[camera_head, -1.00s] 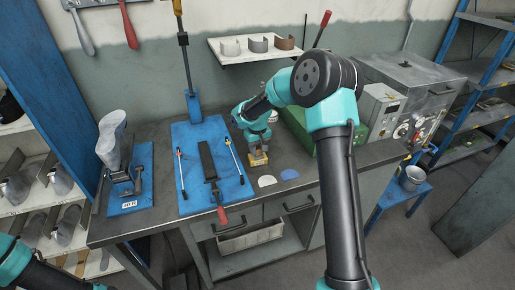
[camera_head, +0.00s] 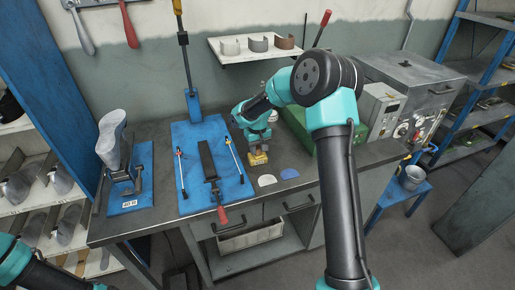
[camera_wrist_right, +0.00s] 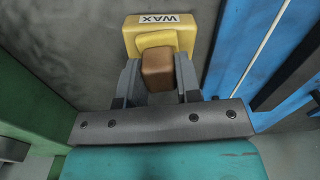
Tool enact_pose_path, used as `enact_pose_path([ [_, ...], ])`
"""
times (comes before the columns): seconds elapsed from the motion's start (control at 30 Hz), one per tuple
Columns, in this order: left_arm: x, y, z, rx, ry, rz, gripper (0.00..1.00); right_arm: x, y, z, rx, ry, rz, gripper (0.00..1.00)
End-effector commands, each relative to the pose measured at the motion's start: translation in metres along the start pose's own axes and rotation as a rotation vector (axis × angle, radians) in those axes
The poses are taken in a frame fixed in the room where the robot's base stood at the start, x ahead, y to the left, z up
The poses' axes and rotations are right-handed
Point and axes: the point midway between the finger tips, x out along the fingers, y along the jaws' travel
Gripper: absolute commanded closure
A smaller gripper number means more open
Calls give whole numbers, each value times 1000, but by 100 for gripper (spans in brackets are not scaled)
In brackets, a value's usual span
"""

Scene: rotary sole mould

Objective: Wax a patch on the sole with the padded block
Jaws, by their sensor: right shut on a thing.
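My right gripper (camera_head: 258,147) points down at the bench, right of the blue board. In the right wrist view its fingers (camera_wrist_right: 157,80) are shut on a brown block (camera_wrist_right: 157,70). The block's far end meets a yellow piece marked WAX (camera_wrist_right: 150,28); I cannot tell whether block and yellow piece are joined. The yellow piece (camera_head: 258,160) rests on or just above the bench. A grey sole-shaped form (camera_head: 112,138) stands upright on a clamp stand with a blue base (camera_head: 130,204) at the bench's left end. My left gripper is out of view.
A blue board (camera_head: 190,140) holds a long dark tool and thin rods. A white (camera_head: 267,180) and a blue half-disc (camera_head: 290,174) lie right of the yellow piece. A green box (camera_head: 300,122) stands behind my right arm. A grey machine (camera_head: 410,80) stands farther right.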

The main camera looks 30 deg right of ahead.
Motion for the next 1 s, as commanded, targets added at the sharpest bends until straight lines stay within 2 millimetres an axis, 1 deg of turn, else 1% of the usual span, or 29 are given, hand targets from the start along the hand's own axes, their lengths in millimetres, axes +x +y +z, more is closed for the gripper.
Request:
enact_pose_path([
  [0.3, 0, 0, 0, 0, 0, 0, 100, 2, 0, 1, 0, -4, -1, 88],
  [0.43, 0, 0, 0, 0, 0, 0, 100, 0, 0, 1, 0, -4, -1, 88],
  [1.0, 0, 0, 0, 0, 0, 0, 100, -36, 0, 0, 1, 0, -1, 88],
])
